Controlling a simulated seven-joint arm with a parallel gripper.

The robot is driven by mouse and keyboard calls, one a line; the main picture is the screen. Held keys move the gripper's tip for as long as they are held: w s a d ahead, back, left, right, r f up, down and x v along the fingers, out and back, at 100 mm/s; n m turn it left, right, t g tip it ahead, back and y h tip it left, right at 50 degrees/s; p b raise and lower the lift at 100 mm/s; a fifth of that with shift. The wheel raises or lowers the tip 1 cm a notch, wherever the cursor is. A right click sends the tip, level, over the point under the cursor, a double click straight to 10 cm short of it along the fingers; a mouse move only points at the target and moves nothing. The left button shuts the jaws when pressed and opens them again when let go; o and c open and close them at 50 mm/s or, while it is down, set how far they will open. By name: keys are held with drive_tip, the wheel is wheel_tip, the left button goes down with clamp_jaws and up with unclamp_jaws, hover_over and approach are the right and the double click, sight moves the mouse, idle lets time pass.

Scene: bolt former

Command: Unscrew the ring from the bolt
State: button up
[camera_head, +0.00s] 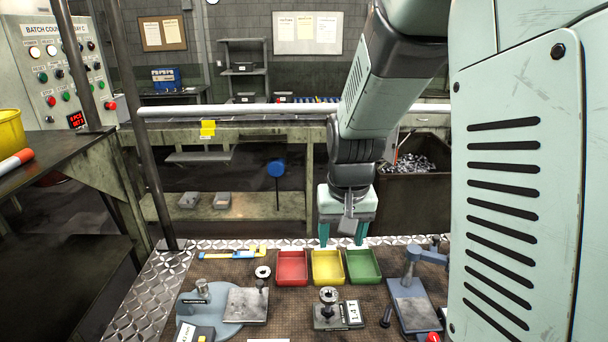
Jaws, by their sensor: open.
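An upright bolt (328,308) stands on a small metal base with a white label, at the front middle of the bench. A round dark ring (329,294) sits around its top. A second upright post with a similar round, ring-like top (263,272) stands on a flat grey plate (246,306) to the left. Which one is the task's bolt I cannot tell for sure.
Red (292,282), yellow (327,284) and green (362,284) trays stand in a row behind the bolt. A blue-handled press-like device (410,292) stands right, a yellow and blue caliper-like tool (232,253) back left. A small label block (195,334) is at front left.

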drive_tip(key=g, duration=0.2)
hover_over(329, 296)
wheel_tip(329, 296, down, 15)
drive_tip(key=shift+r, duration=0.1)
drive_tip(key=shift+f, duration=2.45)
drive_tip(key=m, duration=0.3)
drive_tip(key=shift+a, duration=0.1)
drive_tip(key=m, duration=0.4)
drive_tip(key=shift+m, duration=0.4)
drive_tip(key=m, duration=0.7)
drive_tip(key=shift+c, duration=0.2)
